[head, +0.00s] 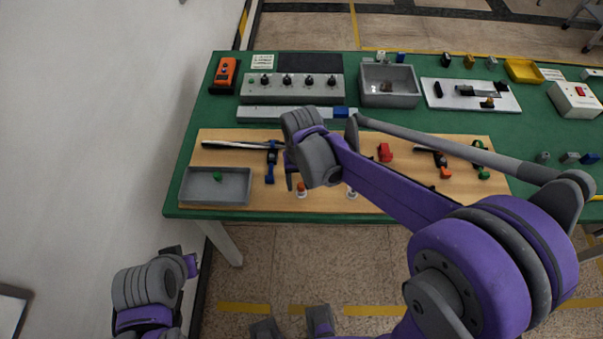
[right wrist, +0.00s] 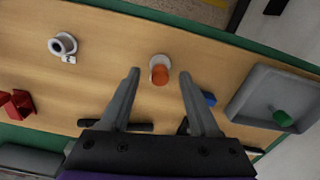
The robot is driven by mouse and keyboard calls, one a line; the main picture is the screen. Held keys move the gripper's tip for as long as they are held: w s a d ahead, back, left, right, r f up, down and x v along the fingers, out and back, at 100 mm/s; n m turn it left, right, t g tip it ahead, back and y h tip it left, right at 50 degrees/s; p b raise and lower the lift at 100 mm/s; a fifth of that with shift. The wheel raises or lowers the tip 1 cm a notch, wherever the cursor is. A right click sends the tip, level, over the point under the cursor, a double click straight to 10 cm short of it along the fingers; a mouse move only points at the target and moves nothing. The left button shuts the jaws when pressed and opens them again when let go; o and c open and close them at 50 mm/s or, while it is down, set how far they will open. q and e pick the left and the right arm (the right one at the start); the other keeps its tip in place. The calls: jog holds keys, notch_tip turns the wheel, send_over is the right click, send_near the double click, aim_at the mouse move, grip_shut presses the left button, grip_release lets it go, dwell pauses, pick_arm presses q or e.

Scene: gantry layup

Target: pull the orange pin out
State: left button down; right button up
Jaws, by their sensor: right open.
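The orange pin (head: 301,187) stands near the front edge of the wooden board, in a pale round base. In the right wrist view the pin (right wrist: 159,74) shows from above, with its pale base at its far side. My right gripper (right wrist: 160,76) is open, its two grey fingers apart. The pin appears in the gap between the fingertips, and neither finger seems to touch it. In the head view the right wrist partly hides the gripper (head: 293,182) just left of the pin. My left arm shows at the lower left, but its fingers cannot be made out.
A grey tray (head: 216,186) with a green piece (right wrist: 282,117) stands left of the pin. A second pale round fitting (right wrist: 63,44) stands on the other side. A blue tool (head: 270,165) and red block (head: 385,152) lie on the board (head: 235,134). The board's front strip is largely clear.

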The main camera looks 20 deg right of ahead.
jog(key=shift+f, duration=0.3)
grip_shut()
dwell(0.5)
